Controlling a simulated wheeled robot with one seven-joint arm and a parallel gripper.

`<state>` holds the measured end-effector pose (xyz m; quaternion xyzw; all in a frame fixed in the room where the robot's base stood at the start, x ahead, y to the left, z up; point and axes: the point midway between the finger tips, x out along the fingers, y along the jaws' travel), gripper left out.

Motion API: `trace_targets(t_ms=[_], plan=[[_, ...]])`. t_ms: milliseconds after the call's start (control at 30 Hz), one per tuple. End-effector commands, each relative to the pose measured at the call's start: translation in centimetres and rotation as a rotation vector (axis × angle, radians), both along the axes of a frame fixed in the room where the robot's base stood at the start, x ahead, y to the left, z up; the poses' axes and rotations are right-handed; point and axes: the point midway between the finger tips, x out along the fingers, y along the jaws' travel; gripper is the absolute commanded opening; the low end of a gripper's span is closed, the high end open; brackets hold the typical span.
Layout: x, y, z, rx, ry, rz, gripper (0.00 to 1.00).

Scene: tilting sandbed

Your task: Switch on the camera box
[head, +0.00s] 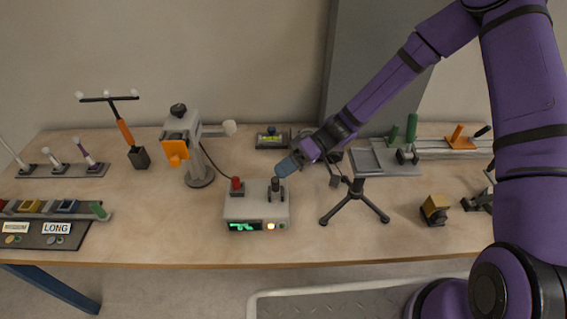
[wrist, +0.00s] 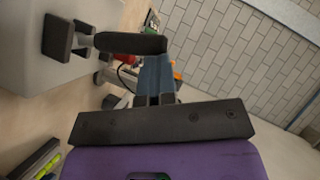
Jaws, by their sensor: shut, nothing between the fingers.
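The camera box (head: 256,212) is a light grey box near the front middle of the table. Its front has a lit green display (head: 244,226), with a yellow and a greenish round spot beside it. On top are a red-capped switch (head: 237,186) at left and a black-handled lever (head: 276,187) at right. My gripper (head: 285,167) is shut and empty, just above and right of the lever. In the wrist view the blue fingers (wrist: 156,77) are close to the lever's black handle (wrist: 130,43); I cannot tell whether they touch. The box (wrist: 85,13) fills the upper left there.
A stand with an orange plate (head: 175,148) is left of the box, with a cable running toward it. A black tripod (head: 355,205) stands close at right. The table's front edge is clear before the box.

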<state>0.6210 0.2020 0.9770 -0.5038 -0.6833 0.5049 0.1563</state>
Motion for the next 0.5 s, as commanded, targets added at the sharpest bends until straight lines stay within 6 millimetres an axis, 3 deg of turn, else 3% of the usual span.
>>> trace_targets(t_ms=[200,500], plan=[[-0.9,0.1,0.0,-0.003,-0.153,-0.003,0.0],[-1.3,0.1,-0.1,-0.01,-0.251,0.001,0.0]])
